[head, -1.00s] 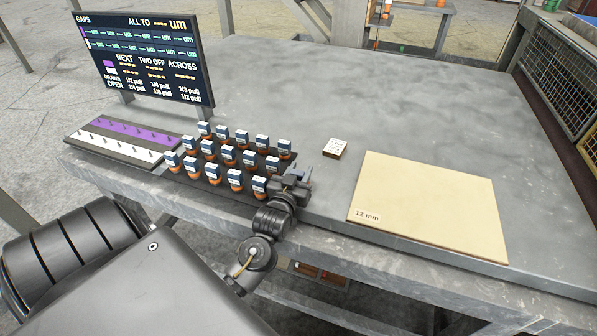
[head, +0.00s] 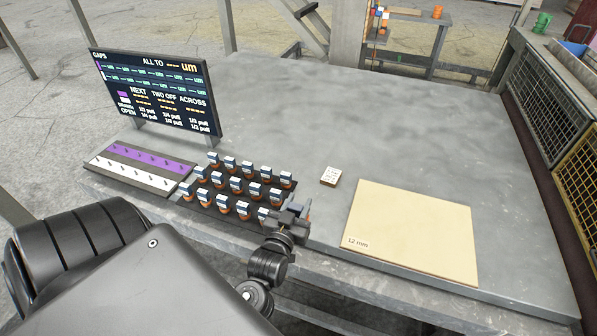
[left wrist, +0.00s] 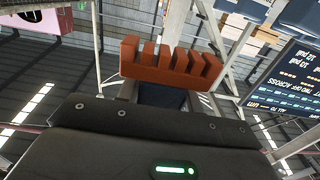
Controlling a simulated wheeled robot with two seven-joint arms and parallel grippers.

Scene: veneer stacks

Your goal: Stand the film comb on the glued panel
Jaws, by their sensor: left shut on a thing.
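My left gripper (head: 292,212) is at the front right corner of the comb rack. In the left wrist view it is shut on a film comb (left wrist: 170,64), an orange-brown toothed piece on a dark blue body, with its teeth pointing up in that picture. The held comb is mostly hidden by the gripper in the head view. The glued panel (head: 415,235) is a flat cream board marked 12 mm, lying to the right of the gripper with a clear gap between. Its top is bare apart from the label. My right gripper is not in view.
Several similar blue-and-orange combs (head: 230,166) stand in rows left of the gripper. Purple (head: 150,158) and white (head: 134,173) pegged strips and a gaps screen (head: 155,90) are at left. The back of the table (head: 380,115) is clear.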

